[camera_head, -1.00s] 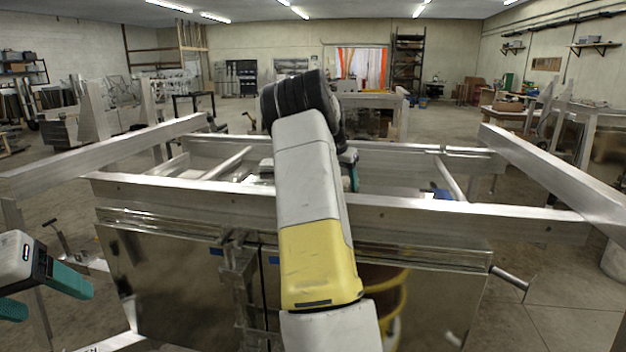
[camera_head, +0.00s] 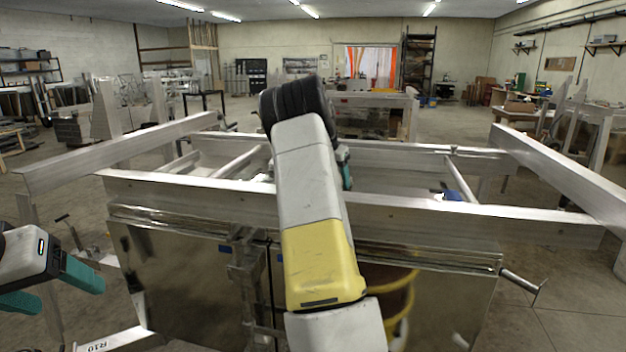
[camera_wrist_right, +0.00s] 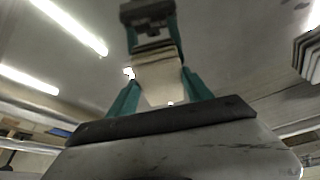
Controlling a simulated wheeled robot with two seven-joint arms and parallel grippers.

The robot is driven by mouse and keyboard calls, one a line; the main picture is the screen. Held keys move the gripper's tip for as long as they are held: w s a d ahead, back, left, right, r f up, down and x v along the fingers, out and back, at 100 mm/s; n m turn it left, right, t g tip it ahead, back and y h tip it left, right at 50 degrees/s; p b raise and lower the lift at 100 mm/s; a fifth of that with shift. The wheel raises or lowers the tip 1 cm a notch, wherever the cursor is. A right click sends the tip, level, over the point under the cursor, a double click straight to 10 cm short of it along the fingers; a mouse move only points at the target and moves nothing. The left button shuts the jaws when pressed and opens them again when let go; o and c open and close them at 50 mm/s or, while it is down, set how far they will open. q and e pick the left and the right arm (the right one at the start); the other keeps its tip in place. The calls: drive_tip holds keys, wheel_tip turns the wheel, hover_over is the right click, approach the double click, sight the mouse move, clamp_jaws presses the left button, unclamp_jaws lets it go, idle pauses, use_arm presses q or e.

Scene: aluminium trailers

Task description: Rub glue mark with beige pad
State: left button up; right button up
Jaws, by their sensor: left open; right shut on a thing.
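My right arm crosses the middle of the head view and hides most of its gripper; a sliver of teal finger shows beside the arm. In the right wrist view my right gripper (camera_wrist_right: 158,98) is shut on the beige pad (camera_wrist_right: 156,82), between two teal fingers. Beyond the pad is a grey, glossy surface (camera_wrist_right: 225,60) with what looks like a mirror image of the gripper. I cannot tell whether pad and surface touch. I cannot make out a glue mark in either view. My left gripper (camera_head: 50,287) is open and empty at the left edge of the head view.
An aluminium trailer frame (camera_head: 430,222) spans the view, with raised beams at left (camera_head: 120,152) and right (camera_head: 560,172). Polished panels (camera_head: 190,275) hang below its front beam. A handle (camera_head: 522,281) sticks out at right. A blue item (camera_head: 450,193) lies inside. Open floor shows at right.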

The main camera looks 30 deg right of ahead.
drive_tip(key=shift+w+a+f, duration=0.1)
drive_tip(key=shift+w+a, duration=0.8)
drive_tip(key=shift+a, duration=0.2)
drive_tip(key=shift+w+a, duration=0.85)
drive_tip(key=shift+a, duration=0.25)
drive_tip(key=shift+s+d, duration=1.2)
drive_tip(key=shift+d, duration=0.25)
drive_tip(key=shift+s+d, duration=1.2)
drive_tip(key=shift+d, duration=0.2)
drive_tip(key=shift+s+d, duration=1.2)
drive_tip(key=shift+d, duration=0.25)
drive_tip(key=shift+s+a, duration=0.3)
drive_tip(key=shift+s, duration=0.05)
drive_tip(key=shift+w+a, duration=1.2)
drive_tip(key=shift+a, duration=0.25)
drive_tip(key=shift+w+a, duration=1.2)
drive_tip(key=shift+a, duration=0.2)
drive_tip(key=shift+w+a, duration=1.2)
drive_tip(key=shift+a, duration=0.25)
drive_tip(key=shift+s+d, duration=1.15)
drive_tip(key=shift+d, duration=0.25)
drive_tip(key=shift+s+d+f, duration=0.1)
drive_tip(key=shift+s+d, duration=1.3)
drive_tip(key=shift+d, duration=0.15)
drive_tip(key=shift+s+d, duration=1.15)
drive_tip(key=shift+d, duration=0.2)
